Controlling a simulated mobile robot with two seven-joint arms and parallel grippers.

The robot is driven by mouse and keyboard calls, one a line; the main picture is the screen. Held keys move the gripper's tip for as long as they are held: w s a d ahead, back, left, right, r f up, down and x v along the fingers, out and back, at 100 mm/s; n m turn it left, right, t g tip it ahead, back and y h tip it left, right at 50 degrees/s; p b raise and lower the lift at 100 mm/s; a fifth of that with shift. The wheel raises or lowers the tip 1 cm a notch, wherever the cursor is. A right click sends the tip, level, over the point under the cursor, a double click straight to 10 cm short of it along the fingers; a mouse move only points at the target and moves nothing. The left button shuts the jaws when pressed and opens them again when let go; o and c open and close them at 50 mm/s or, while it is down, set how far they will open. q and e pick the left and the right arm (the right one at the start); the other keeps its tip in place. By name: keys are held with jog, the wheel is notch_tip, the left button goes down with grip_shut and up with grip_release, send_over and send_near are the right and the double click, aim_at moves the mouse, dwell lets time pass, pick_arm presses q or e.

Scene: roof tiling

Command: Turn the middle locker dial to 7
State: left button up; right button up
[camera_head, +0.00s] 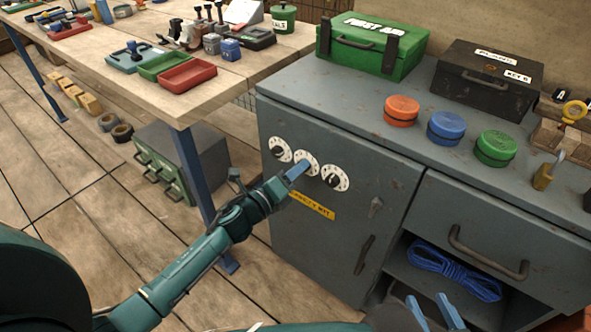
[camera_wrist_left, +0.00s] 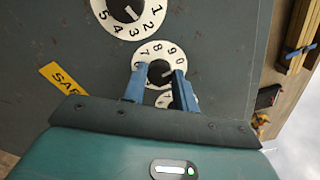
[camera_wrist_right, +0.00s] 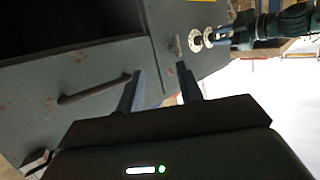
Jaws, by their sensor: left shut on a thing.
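The middle locker dial (camera_head: 312,161) is a white numbered disc with a dark knob, between the left dial (camera_head: 280,149) and the right dial (camera_head: 335,178) on the grey locker's front. My left gripper (camera_head: 297,171) is shut on its knob. In the left wrist view, the middle dial (camera_wrist_left: 158,49) shows 7, 8, 9 and 0, with the dark knob (camera_wrist_left: 159,72) between the two blue fingers. Fingers hide part of the disc, and I cannot tell which number the knob points to. My right gripper (camera_head: 436,312) is open and empty, low in front of the cabinet.
Orange, blue and green round tins stand on the cabinet top. A workbench (camera_head: 180,115) stands at left. Blue rope (camera_head: 455,272) lies in the open shelf.

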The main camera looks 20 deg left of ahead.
pick_arm(q)
jog(key=n+p, duration=0.2)
jog(key=n, duration=0.8)
jog(key=n+t+y+p, duration=0.1)
jog(key=n+p, duration=0.2)
jog(key=n, duration=0.7)
jog(key=shift+d+f+p, duration=0.1)
jog(key=shift+f+p, duration=0.1)
jog(key=shift+p, duration=0.15)
pick_arm(e)
jog(key=r, duration=0.1)
jog(key=r+m, duration=0.1)
jog(key=r, duration=0.1)
jog(key=shift+s+d+r+m, duration=0.25)
jog(key=shift+d+r+m, duration=0.15)
jog(key=shift+f, duration=0.25)
